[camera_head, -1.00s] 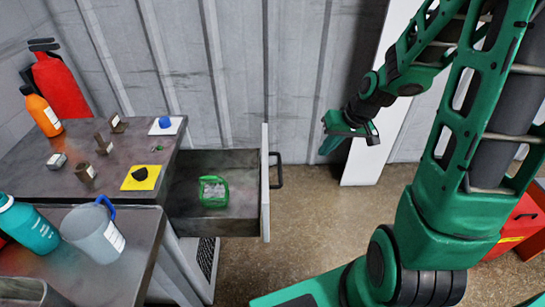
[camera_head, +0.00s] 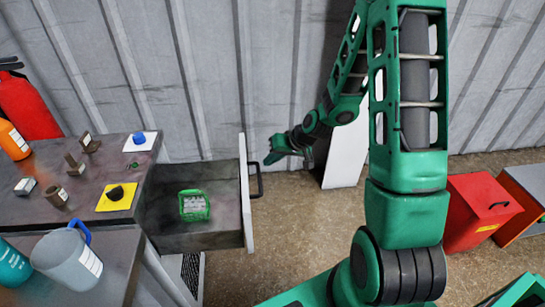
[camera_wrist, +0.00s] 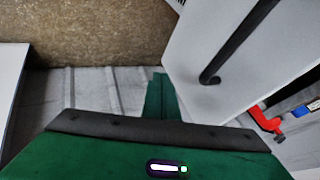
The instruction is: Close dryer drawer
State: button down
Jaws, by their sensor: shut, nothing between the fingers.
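The dryer drawer (camera_head: 205,237) is pulled out to the right from under the table. Its white front panel (camera_head: 246,195) stands upright with a dark bar handle (camera_head: 259,180) on the outer face. A green-framed basket (camera_head: 194,205) sits inside the drawer. My gripper (camera_head: 272,158) is shut and empty, just right of the handle near the drawer front's far end; I cannot tell whether it touches. In the wrist view, the fingers (camera_wrist: 160,97) are together beside the white front panel (camera_wrist: 225,50), and the dark handle (camera_wrist: 235,45) is at upper right.
A red box (camera_head: 480,210) stands on the floor at right. A corrugated wall is close behind. Floor right of the drawer is clear.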

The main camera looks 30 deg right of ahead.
jog(key=w+a+f, duration=0.2)
jog(key=w+a, duration=0.1)
jog(key=a, duration=0.2)
jog(key=shift+f, duration=0.35)
